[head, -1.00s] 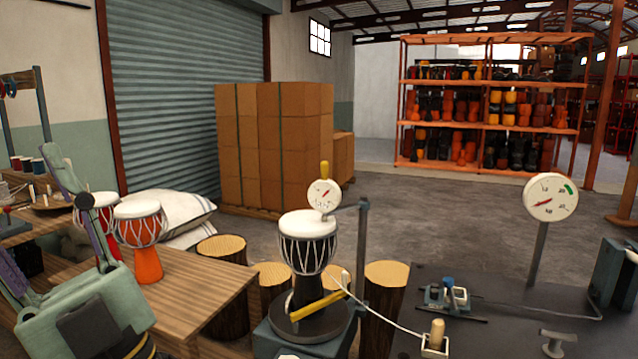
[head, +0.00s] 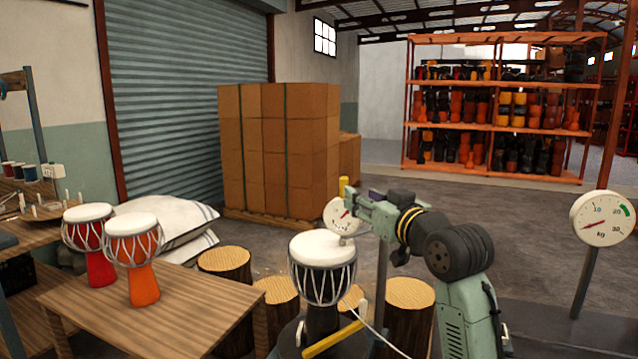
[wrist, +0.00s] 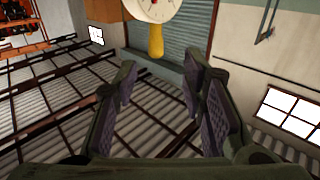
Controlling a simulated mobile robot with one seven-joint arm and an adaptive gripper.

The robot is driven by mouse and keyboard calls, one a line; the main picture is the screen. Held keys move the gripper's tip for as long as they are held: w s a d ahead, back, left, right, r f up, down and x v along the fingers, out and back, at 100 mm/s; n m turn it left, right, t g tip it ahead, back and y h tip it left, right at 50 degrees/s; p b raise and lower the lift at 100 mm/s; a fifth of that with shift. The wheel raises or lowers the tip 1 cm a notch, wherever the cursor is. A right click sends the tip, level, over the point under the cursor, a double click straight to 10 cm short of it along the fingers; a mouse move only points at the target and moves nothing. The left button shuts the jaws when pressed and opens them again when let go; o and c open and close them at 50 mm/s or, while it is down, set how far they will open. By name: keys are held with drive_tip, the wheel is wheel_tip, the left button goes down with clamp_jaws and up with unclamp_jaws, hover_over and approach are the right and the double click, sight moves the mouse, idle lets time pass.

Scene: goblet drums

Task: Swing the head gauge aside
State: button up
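The head gauge is a round white dial (head: 339,215) with a red needle and a yellow handle (head: 344,187) on top. It sits just above the white head of a black goblet drum (head: 322,248), beside a grey post (head: 381,270). My gripper (head: 358,208) is at the gauge's right side, partly overlapping it. In the wrist view, my gripper (wrist: 160,72) is open, with its pads apart and nothing between them. The yellow handle (wrist: 155,40) and the dial (wrist: 155,8) show just beyond the fingertips. Contact is not visible.
A yellow bar (head: 333,339) lies low in front of the drum. Two red and orange drums (head: 132,250) stand on the wooden table (head: 190,305) at left. Log stumps (head: 409,300) stand behind the drum. A kg dial (head: 602,218) stands at right.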

sight(344, 185)
drive_tip(key=p+x, duration=0.1)
drive_tip(key=x, duration=0.2)
drive_tip(key=p+x, duration=0.1)
drive_tip(key=x, duration=0.2)
drive_tip(key=p+x, duration=0.1)
drive_tip(key=x, duration=0.2)
drive_tip(key=shift+w+d, duration=0.3)
drive_tip(key=shift+w+a+f, duration=0.1)
drive_tip(key=shift+w+a, duration=0.15)
drive_tip(key=shift+w, duration=0.3)
drive_tip(key=shift+c, duration=0.4)
clamp_jaws()
